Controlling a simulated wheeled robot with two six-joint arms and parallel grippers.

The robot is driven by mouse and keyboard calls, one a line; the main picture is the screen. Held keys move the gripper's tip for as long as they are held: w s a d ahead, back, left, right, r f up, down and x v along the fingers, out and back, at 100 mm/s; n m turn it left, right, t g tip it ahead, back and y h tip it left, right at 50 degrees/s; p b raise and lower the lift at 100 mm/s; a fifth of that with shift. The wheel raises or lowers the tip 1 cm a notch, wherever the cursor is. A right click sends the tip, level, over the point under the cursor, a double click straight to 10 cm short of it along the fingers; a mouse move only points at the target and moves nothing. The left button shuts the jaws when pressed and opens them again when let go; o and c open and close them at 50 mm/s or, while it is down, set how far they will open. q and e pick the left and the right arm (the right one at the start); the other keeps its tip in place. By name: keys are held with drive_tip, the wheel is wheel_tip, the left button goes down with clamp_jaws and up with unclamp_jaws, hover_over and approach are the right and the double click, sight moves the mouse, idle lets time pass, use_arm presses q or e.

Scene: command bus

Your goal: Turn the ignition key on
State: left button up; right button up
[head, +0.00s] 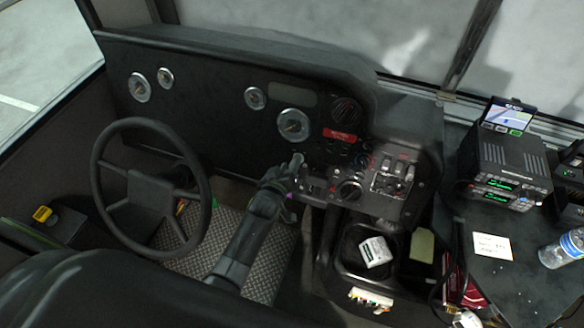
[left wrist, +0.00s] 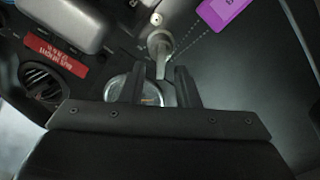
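The ignition key (left wrist: 160,66) shows in the left wrist view as a thin metal piece standing out of a round silver lock (left wrist: 159,41) in the dark panel. A purple tag (left wrist: 224,10) hangs by a bead chain near it. My left gripper (left wrist: 162,82) is open, with its two dark fingers apart. The key's end lies at the gap between the fingertips, and I see no grip on it. In the head view my left gripper (head: 293,168) is at the dashboard right of the steering wheel, and the key cannot be clearly made out there. My right gripper is not in view.
The steering wheel (head: 150,188) stands left of my left arm. A switch panel (head: 385,178) with knobs and a red label (head: 341,136) are close to the right of the gripper. A radio stack (head: 503,165) and a bottle (head: 562,249) are at the far right.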

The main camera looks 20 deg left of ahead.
use_arm(q)
drive_tip(key=shift+b+x, duration=1.15)
drive_tip(key=shift+x, duration=0.55)
drive_tip(key=shift+c, duration=0.2)
clamp_jaws()
